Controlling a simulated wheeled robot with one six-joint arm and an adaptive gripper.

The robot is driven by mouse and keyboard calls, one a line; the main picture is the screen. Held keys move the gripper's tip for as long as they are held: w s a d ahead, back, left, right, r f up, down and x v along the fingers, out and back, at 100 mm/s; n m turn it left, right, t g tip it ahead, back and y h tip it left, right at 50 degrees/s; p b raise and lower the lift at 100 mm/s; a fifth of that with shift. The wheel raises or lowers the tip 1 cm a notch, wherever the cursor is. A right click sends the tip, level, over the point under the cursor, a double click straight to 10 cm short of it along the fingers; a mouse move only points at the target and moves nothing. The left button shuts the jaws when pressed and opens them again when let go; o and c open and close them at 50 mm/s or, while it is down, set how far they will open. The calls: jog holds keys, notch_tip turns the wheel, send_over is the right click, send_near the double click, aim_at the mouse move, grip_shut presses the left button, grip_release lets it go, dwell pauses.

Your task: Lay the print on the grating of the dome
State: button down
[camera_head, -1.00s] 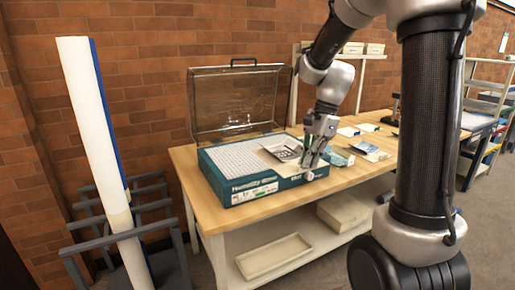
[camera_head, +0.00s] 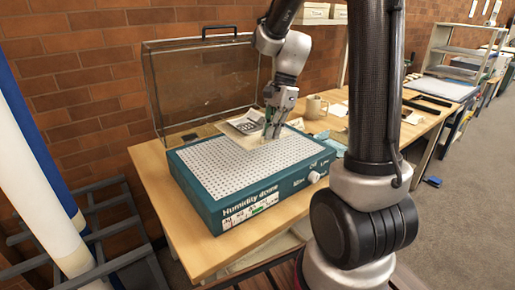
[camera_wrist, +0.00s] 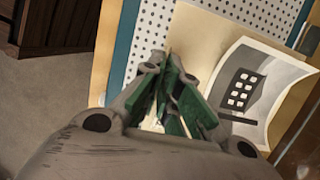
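The humidity dome is a teal base (camera_head: 240,207) with a white perforated grating (camera_head: 205,168) on top and a clear lid (camera_head: 205,85) standing open at its back. The print (camera_head: 246,121) is a pale sheet with a dark picture, and it shows in the wrist view (camera_wrist: 252,85) with one edge curled up. It is above the far right part of the grating; I cannot tell whether it touches it. My gripper (camera_head: 271,136) points down at the print's right edge. In the wrist view my gripper's fingers (camera_wrist: 175,95) are close together at the sheet's border, closed on the print.
The wooden table (camera_head: 165,188) carries the dome. A beige mug (camera_head: 316,106) and flat papers (camera_head: 338,109) lie to the right of the dome. The left and front of the grating are clear. White rolls (camera_head: 40,185) stand in a grey rack at the left.

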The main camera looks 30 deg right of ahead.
notch_tip(320, 180, down, 8)
jog(key=shift+r, duration=0.2)
jog(key=c, duration=1.6)
grip_release()
jog(key=shift+f, duration=0.1)
jog(key=shift+c, duration=0.2)
jog(key=v, duration=1.2)
jog(key=s+r+n+t+h, duration=0.1)
jog(key=s+r+n+t, duration=0.1)
jog(key=s+n, duration=0.6)
jog(key=s+a+r+n+t+h, duration=0.1)
jog(key=s+r+n+t+h, duration=0.1)
jog(key=s+r+n, duration=0.2)
jog(key=s+n, duration=0.3)
jog(key=s, duration=0.4)
jog(key=shift+a+r+n+t, duration=0.25)
jog(key=shift+r+n+t, duration=0.05)
jog(key=shift+n+t, duration=0.1)
jog(key=shift+s, duration=0.1)
